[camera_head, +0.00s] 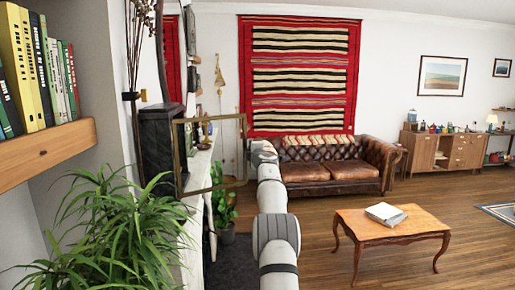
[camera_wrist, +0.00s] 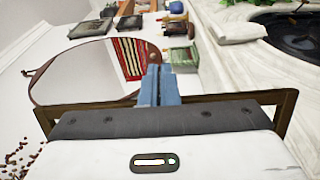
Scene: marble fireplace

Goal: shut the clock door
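The clock (camera_head: 158,145) is a dark case on the mantel at the left of the head view. Its door, a thin brass-coloured frame (camera_head: 210,188), stands open, swung out to the right of the case. My gripper (camera_head: 262,150) is just right of the door's free edge; its fingers are hidden there by my arm. In the wrist view my gripper's blue fingers (camera_wrist: 160,70) are close together, with nothing seen between them. The brown door frame (camera_wrist: 288,108) spans behind the gripper body on both sides. I cannot tell whether they touch.
A green plant (camera_head: 115,235) and a bookshelf (camera_head: 45,150) crowd the near left. The white mantel (camera_head: 198,165) runs behind the door. A round mirror (camera_wrist: 80,75) and small objects show in the wrist view. Open floor lies right, before the sofa (camera_head: 335,170) and low table (camera_head: 400,228).

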